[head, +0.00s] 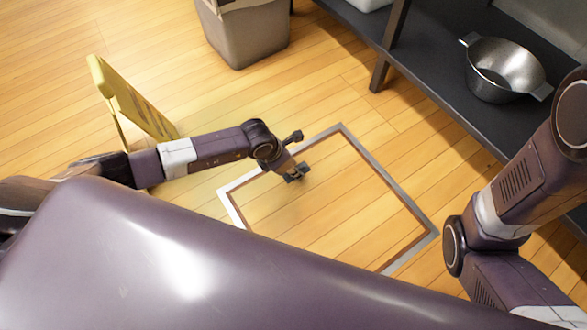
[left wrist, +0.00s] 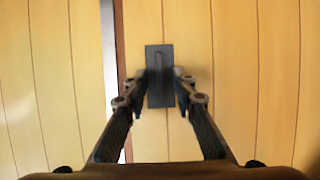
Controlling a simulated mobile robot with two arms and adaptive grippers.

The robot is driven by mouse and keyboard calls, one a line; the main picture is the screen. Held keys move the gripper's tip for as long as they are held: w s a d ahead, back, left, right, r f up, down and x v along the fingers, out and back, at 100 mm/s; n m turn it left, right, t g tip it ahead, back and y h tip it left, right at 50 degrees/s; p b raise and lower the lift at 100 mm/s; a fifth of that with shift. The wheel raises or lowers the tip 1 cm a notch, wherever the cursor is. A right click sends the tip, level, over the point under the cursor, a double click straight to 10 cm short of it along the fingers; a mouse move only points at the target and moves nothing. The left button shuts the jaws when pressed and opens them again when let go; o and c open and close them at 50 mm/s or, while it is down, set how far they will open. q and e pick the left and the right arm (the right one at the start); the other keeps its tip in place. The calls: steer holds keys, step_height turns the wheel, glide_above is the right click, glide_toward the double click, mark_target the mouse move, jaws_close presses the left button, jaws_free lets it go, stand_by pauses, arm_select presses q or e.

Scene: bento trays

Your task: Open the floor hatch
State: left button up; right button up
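The floor hatch (head: 345,205) is a wood-plank panel inside a grey metal frame, lying flush with the floor and closed. A dark rectangular handle plate (left wrist: 160,96) is set on the planks near the hatch's edge in the left wrist view. My left gripper (head: 296,173) points down over the hatch, near its left side. In the left wrist view, its two fingers (left wrist: 161,82) stand apart, one on each side of the plate, with the plate visible between them. Whether they touch the handle is unclear. My right arm shows at the right, but its gripper is outside the picture.
A yellow floor sign (head: 125,98) stands left of the hatch, behind my left arm. A grey-brown bin (head: 245,35) is at the back. A dark shelf (head: 430,62) with a metal pot (head: 503,70) runs along the right. The floor between them is clear.

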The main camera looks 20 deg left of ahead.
arm_select(q)
steer(key=shift+c, duration=0.4)
jaws_close()
steer(key=shift+w+r, duration=0.1)
steer(key=shift+r, duration=0.05)
